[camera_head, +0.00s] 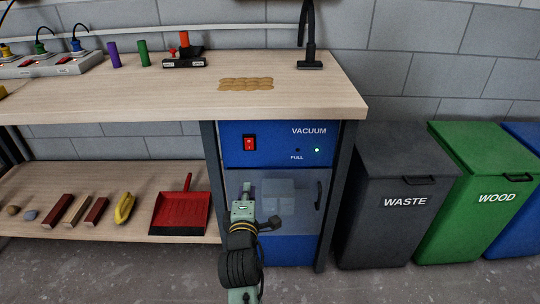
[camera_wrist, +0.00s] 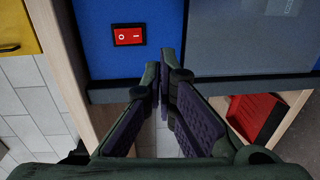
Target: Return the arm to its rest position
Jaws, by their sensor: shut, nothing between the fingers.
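My gripper (camera_head: 246,190) is in front of the clear door of the blue vacuum cabinet (camera_head: 260,248), below the workbench top. In the wrist view its two fingers with dark purple pads (camera_wrist: 160,70) come together at the tips, with nothing held between them. The fingertips are close to the cabinet front in the picture; I cannot tell the exact gap. The red power switch (camera_head: 249,143) is above the gripper, and it also shows in the wrist view (camera_wrist: 129,36). My arm hides part of the door.
The workbench top (camera_head: 340,97) carries a power strip (camera_head: 62,66), coloured cylinders and a brown wavy patch (camera_head: 246,84). The lower shelf (camera_head: 75,180) holds a red dustpan (camera_head: 180,212), a yellow item (camera_head: 124,208) and battens. Waste (camera_head: 400,225) and wood (camera_head: 480,215) bins stand right.

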